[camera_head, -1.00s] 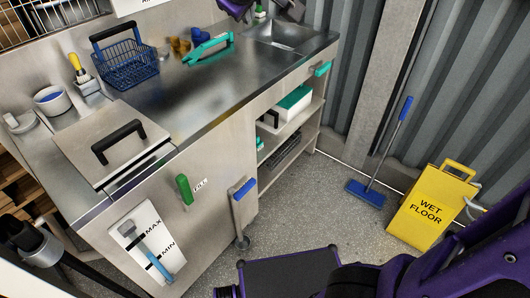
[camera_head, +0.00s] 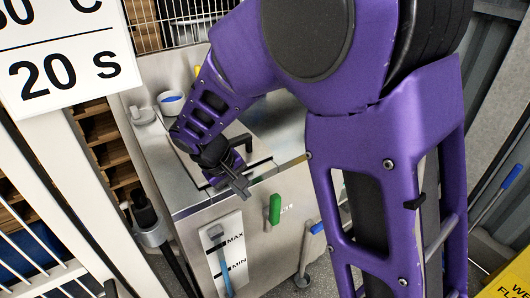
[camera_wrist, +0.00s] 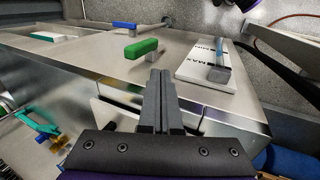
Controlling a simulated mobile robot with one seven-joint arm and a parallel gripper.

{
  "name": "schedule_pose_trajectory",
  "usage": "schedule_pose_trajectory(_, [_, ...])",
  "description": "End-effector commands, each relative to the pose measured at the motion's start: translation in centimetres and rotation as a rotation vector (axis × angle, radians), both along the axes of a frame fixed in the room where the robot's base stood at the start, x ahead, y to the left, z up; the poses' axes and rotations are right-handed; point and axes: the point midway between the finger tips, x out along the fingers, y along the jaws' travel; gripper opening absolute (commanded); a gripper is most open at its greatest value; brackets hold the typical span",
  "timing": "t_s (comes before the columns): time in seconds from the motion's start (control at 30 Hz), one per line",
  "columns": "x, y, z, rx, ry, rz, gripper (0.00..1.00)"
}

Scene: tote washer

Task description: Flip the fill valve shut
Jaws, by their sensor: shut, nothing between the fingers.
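My gripper (camera_head: 241,187) is shut and empty, in front of the lidded tank's upper front edge, up and left of the green handle. In the wrist view my gripper (camera_wrist: 158,78) points toward the panel, and a gap seems to remain between its fingertips and the handle. My arm hides much of the counter in the head view.
A white MAX/MIN level plate (camera_head: 227,256) with a grey-blue gauge is left of the green handle. A blue-handled lever (camera_head: 317,228) is to its right. The tank lid has a black handle (camera_head: 238,143). A yellow wet-floor sign (camera_head: 508,280) stands at lower right.

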Motion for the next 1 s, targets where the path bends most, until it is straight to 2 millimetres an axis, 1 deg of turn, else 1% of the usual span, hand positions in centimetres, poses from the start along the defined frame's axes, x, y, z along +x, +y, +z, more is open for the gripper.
schedule_pose_trajectory(0.03, [-0.3, 0.0, -0.7, -0.001, 0.015, -0.005, 0.0])
schedule_pose_trajectory(0.43, [-0.4, 0.2, -0.9, 0.002, 0.021, -0.007, 0.0])
schedule_pose_trajectory(0.57, [-0.3, 0.0, -1.6, 0.0, 0.022, -0.008, 0.0])
schedule_pose_trajectory(0.67, [-0.1, -0.3, -2.8, 0.0, 0.022, -0.008, 0.0])
schedule_pose_trajectory(1.0, [1.5, -2.5, -9.6, -0.001, 0.023, -0.009, 0.0])
